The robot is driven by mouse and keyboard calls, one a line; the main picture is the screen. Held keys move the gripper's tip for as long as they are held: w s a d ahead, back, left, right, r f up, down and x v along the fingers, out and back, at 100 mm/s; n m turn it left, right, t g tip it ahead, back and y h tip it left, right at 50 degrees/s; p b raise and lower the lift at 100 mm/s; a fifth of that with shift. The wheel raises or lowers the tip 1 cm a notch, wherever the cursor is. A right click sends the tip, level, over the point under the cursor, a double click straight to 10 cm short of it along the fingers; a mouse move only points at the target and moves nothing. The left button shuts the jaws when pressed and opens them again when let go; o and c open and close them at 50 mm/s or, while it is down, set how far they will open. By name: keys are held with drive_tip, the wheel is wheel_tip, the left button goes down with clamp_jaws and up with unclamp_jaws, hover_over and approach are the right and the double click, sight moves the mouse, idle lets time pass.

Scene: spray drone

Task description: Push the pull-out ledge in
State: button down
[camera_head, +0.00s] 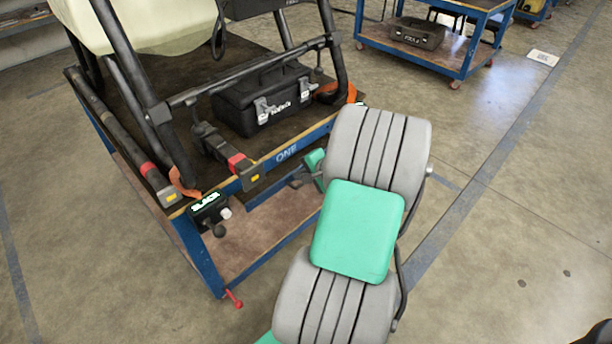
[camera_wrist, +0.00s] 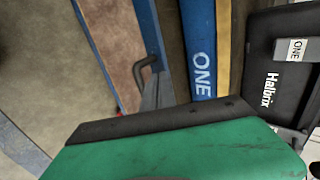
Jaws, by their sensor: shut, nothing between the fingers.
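A blue cart has a front beam marked ONE (camera_head: 288,153). In the wrist view the brown ledge (camera_wrist: 114,40) lies left of the beam (camera_wrist: 199,50). My gripper (camera_head: 296,182) is shut and empty, near the beam and over the ledge's right part.
On the cart stand a black case (camera_head: 265,100), a dark frame with a pale tank (camera_head: 140,25) and two tube arms. Another blue cart (camera_head: 465,50) stands behind.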

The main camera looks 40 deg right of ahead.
drive_tip(key=shift+w+r+p, duration=0.15)
drive_tip(key=shift+w+p, duration=0.35)
drive_tip(key=shift+w, duration=0.8)
